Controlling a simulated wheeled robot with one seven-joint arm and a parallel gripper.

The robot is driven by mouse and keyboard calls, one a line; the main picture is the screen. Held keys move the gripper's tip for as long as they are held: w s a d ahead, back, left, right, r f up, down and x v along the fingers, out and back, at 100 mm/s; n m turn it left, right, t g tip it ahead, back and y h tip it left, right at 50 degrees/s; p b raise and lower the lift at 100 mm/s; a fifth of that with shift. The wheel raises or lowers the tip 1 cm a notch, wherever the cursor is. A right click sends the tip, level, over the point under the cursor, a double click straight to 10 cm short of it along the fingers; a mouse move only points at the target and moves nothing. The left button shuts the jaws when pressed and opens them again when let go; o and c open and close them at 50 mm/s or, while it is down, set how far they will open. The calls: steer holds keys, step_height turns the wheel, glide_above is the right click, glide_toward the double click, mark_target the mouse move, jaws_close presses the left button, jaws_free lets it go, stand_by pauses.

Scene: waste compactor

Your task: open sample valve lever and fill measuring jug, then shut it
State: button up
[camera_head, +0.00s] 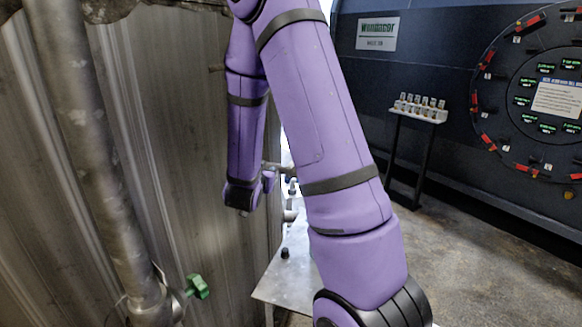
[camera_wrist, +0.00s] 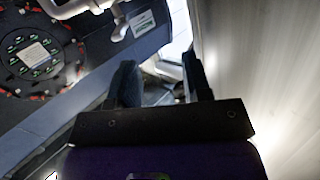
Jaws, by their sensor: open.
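My gripper shows in the wrist view (camera_wrist: 160,72) with its two dark fingers apart and nothing visibly held between them. Pale, bright shapes lie beyond the fingers, too blurred to name. In the head view my purple arm crosses the middle and hides much of the scene, and the fingers cannot be made out. Small metal fittings (camera_head: 290,188) show in the gap between the arm links; I cannot tell whether the sample valve lever is among them. A green handle (camera_head: 197,287) sits on a pipe fitting at lower left. I cannot clearly make out the measuring jug.
A metal shelf plate (camera_head: 275,287) with a black knob (camera_head: 285,253) juts out behind my arm. A ribbed metal wall (camera_head: 180,130) and a thick vertical pipe (camera_head: 85,130) stand at left. A small stand (camera_head: 418,112) with several little items is at right; floor there is clear.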

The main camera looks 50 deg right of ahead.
steer(key=s+d+f+m+g+h, duration=0.1)
steer(key=s+d+f+g+h, duration=0.1)
steer(key=s+d+f+h, duration=0.15)
steer(key=x, duration=1)
steer(key=shift+w+d+r, duration=0.15)
steer(key=shift+w+r, duration=0.05)
steer(key=shift+r, duration=0.1)
jaws_close()
